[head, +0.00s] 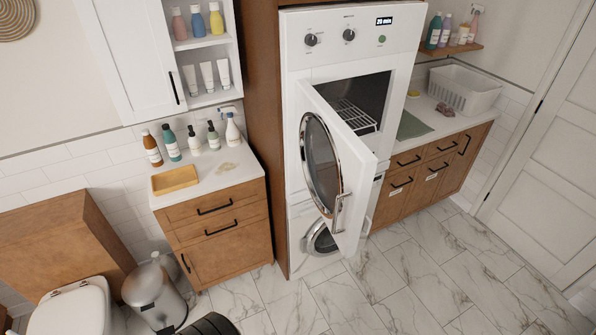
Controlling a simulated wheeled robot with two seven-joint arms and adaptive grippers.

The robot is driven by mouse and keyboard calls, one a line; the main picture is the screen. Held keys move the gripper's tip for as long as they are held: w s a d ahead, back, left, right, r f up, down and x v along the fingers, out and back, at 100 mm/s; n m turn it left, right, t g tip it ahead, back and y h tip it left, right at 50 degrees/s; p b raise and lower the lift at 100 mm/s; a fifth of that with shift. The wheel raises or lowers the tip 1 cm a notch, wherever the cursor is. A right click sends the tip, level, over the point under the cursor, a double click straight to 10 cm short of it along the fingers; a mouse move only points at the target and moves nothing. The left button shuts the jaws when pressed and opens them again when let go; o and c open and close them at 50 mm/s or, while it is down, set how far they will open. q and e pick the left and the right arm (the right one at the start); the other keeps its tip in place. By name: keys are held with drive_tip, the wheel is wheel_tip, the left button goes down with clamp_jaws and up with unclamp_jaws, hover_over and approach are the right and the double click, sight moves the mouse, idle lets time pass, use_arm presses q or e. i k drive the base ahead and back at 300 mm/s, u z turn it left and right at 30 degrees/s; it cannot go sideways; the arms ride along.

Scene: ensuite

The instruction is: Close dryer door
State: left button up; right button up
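The dryer (302,65) is the white upper machine in a tall stack, with knobs and a lit display on its panel. Its white door (355,165) stands open, swung out towards me from the left side of the opening. The door has a round, dark, chrome-rimmed window (321,165) and a metal handle (339,212) low on it. The dark drum opening with a wire rack (352,115) shows behind the door; the door hides its lower left part. Neither of my grippers is in view.
Below the dryer is a washer with a round door (322,238), partly hidden by the dryer door. A wooden cabinet (222,228) with bottles on top stands left; a counter (432,122) with a white basket (464,90) stands right. A bin (153,297) is lower left. The marble floor (400,275) in front is clear.

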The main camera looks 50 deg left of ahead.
sight(337, 169)
drive_tip(key=u, duration=1.5)
drive_tip(key=i, duration=1)
drive_tip(key=u, duration=0.05)
